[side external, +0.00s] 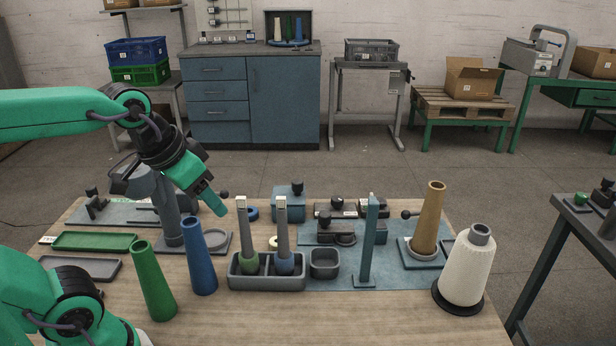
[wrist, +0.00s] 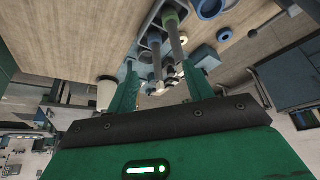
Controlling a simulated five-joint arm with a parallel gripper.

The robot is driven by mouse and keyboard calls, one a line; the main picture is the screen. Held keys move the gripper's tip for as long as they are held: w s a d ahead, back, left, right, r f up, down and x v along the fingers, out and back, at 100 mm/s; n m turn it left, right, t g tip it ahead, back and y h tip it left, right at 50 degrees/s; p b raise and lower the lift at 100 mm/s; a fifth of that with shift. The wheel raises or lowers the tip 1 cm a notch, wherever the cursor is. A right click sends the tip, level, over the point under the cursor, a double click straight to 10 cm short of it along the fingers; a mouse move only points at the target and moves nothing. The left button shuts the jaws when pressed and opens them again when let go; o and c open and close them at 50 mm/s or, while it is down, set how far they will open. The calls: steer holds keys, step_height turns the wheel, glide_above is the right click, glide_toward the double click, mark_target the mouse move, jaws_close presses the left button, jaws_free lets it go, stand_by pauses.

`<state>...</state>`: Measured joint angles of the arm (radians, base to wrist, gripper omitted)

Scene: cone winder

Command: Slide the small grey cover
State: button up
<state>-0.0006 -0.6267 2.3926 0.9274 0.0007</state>
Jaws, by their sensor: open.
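A low dark-grey unit (side external: 343,238) with black knobs sits on the blue mat (side external: 400,273), behind the grey-blue upright post (side external: 369,240). The small grey cover seems to be part of this unit, but I cannot tell which piece it is, and the post partly hides the unit's right side. My gripper (side external: 215,203) is raised above the left part of the table, pointing down to the right and well apart from the unit. In the wrist view my gripper (wrist: 163,86) shows two green fingers spread apart with nothing held between them.
A green cone (side external: 153,280) and a blue cone (side external: 198,258) stand at front left. A tan cone (side external: 427,220) and a white yarn cone (side external: 466,268) stand at right. Green (side external: 94,241) and grey trays lie at left.

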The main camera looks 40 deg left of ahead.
steer(key=w+r+g, duration=0.1)
steer(key=w+r, duration=0.1)
steer(key=w, duration=0.6)
steer(key=g, duration=0.4)
glide_above(325, 214)
step_height(325, 214, down, 13)
steer(key=shift+s+f, duration=0.15)
steer(key=shift+w+f, duration=0.2)
steer(key=shift+f, duration=0.1)
steer(key=shift+f, duration=0.15)
steer(key=shift+f, duration=3.75)
